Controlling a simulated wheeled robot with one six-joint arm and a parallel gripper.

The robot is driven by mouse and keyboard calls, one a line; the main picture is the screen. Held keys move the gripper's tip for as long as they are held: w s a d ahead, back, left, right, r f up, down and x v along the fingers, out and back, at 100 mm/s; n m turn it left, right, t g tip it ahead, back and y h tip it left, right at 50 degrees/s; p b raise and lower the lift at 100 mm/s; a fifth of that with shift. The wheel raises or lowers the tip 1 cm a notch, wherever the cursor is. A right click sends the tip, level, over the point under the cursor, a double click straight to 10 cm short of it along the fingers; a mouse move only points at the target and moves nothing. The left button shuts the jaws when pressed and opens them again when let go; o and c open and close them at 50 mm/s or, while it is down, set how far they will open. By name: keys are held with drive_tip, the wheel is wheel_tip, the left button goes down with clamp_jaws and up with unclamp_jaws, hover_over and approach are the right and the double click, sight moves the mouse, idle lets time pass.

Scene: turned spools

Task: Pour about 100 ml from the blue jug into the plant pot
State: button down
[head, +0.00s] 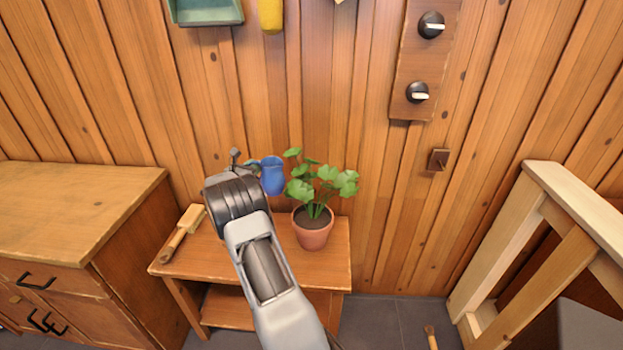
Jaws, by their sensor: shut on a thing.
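The blue jug (273,178) is in the head view, held above the small wooden table, to the upper left of the plant. It looks close to upright. My gripper (250,164) is at its left side, on the handle side, and is shut on it; my wrist hides part of the fingers. The plant pot (313,236) is terracotta, with dark soil and a green leafy plant (318,186). It stands on the right part of the table, to the lower right of the jug. No stream of water shows.
A wooden brush or mallet (183,234) lies on the left of the small table (210,262). A wooden cabinet (75,215) stands at left, a pale wooden frame (540,240) at right. The plank wall with two dark knobs (431,25) is close behind.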

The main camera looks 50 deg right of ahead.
drive_tip(key=shift+s+r, duration=0.1)
drive_tip(key=shift+r, duration=0.15)
drive_tip(key=s+d+r+m+t+y+b, duration=0.1)
drive_tip(key=s+d+r+m+b, duration=0.1)
drive_tip(key=s+r+m, duration=0.6)
drive_tip(key=shift+d+r+m+y+b, duration=0.3)
drive_tip(key=shift+r+m+b, duration=0.55)
drive_tip(key=shift+r, duration=0.85)
drive_tip(key=shift+s+r+m, duration=0.45)
drive_tip(key=shift+r+m, duration=0.1)
drive_tip(key=shift+m, duration=0.1)
drive_tip(key=shift+s+d+r+m, duration=0.1)
drive_tip(key=shift+s+r+m, duration=0.3)
drive_tip(key=shift+m, duration=0.1)
drive_tip(key=shift+s+d+r+m+t, duration=0.1)
drive_tip(key=shift+s+r+m+t, duration=0.25)
drive_tip(key=shift+r+m+t, duration=0.05)
idle(0.4)
drive_tip(key=shift+s+d+r+m+y+b, duration=0.1)
drive_tip(key=shift+s+d+r+m+b, duration=0.1)
drive_tip(key=shift+s+b, duration=0.25)
drive_tip(key=shift+s+d+r+m+y+b, duration=0.1)
drive_tip(key=shift+s+m+b, duration=0.1)
drive_tip(key=shift+s+b, duration=0.25)
drive_tip(key=shift+s+d+r+m+y+b, duration=0.1)
drive_tip(key=shift+s+r+m+b, duration=0.1)
drive_tip(key=shift+s+b, duration=0.25)
